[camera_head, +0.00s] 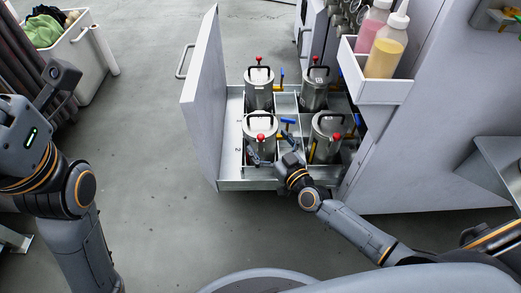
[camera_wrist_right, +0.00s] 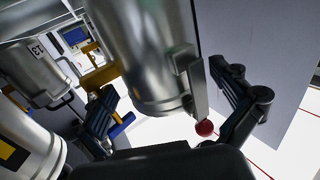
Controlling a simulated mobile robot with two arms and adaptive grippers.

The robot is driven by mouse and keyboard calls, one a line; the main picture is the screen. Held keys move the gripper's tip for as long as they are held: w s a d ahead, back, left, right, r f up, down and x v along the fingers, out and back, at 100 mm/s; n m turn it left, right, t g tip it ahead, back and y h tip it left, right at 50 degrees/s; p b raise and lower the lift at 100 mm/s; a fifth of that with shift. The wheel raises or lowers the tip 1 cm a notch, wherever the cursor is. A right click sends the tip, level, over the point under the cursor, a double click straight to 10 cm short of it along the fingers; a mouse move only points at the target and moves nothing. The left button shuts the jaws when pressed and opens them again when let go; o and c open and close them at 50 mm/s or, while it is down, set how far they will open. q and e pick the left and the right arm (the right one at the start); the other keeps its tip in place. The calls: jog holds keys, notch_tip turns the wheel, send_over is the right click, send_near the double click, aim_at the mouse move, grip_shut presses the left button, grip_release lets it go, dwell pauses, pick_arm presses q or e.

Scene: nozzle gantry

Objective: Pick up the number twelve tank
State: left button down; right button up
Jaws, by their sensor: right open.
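Several steel tanks with black handles and red knobs stand in the pulled-out drawer (camera_head: 232,108). My right gripper (camera_head: 272,147) is open at the front-left tank (camera_head: 262,126). In the right wrist view, the open fingers of this gripper (camera_wrist_right: 162,85) lie either side of a steel tank (camera_wrist_right: 140,50) with a red knob (camera_wrist_right: 205,128). I cannot tell whether they touch it. I cannot read a number twelve on any tank. A tank at left in the wrist view (camera_wrist_right: 30,65) has a label that looks like 13. My left gripper is not in view.
The drawer's tall front panel (camera_head: 203,95) rises left of the tanks. The front-right tank (camera_head: 325,145) and cabinet (camera_head: 410,150) are close on the right. A shelf with pink and yellow bottles (camera_head: 385,55) overhangs at the right.

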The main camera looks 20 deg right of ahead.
aim_at(260, 130)
jog(key=b+x, duration=0.1)
jog(key=x, duration=0.3)
jog(key=shift+w, duration=0.15)
jog(key=c, duration=1.6)
jog(key=shift+w+r, duration=0.1)
jog(key=shift+r, duration=0.2)
jog(key=shift+c, duration=0.5)
